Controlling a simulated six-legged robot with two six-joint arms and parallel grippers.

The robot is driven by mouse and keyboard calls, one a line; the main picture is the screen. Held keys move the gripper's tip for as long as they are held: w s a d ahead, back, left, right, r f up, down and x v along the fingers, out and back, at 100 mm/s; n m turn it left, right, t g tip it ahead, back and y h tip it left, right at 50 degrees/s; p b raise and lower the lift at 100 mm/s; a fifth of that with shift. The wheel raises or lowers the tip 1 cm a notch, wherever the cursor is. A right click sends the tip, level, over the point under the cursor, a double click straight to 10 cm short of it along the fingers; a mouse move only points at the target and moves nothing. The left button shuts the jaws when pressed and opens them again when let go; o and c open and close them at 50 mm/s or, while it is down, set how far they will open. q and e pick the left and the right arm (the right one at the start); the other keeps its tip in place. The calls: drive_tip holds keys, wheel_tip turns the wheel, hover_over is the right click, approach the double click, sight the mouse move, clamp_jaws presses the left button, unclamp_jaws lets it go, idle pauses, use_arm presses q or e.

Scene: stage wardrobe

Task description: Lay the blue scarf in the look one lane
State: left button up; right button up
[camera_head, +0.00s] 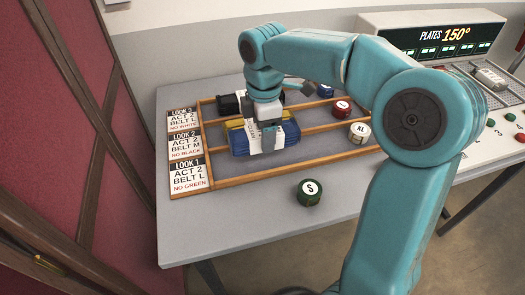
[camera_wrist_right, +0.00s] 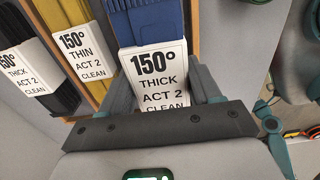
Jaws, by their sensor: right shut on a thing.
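The blue scarf (camera_head: 240,146) is a folded bundle with a white tag, seen in the head view at the left end of the lane board. My right gripper (camera_head: 267,142) is shut on it from above. In the right wrist view the blue scarf (camera_wrist_right: 157,22) sits between the fingers, its tag reading 150°, THICK, ACT 2, CLEAN. The look one lane (camera_head: 310,155) is the nearest lane, beside the label LOOK 1, ACT 2, BELT L, NO GREEN. The scarf appears over this lane's far side; whether it touches the board I cannot tell. My left gripper is out of view.
A yellow scarf (camera_wrist_right: 72,14) lies just beyond, in the look two lane, and a black one (camera_head: 229,104) in the look three lane. Blue, red (camera_head: 342,107) and white XL (camera_head: 359,133) discs stand at the right. A green S disc (camera_head: 309,191) stands on the table in front.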

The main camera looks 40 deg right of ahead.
wheel_tip(320, 180, down, 5)
drive_tip(key=shift+f+b, duration=0.1)
drive_tip(key=shift+b, duration=0.35)
drive_tip(key=shift+a, duration=0.1)
drive_tip(key=shift+f, duration=0.1)
drive_tip(key=o, duration=0.8)
drive_tip(key=shift+o, duration=0.2)
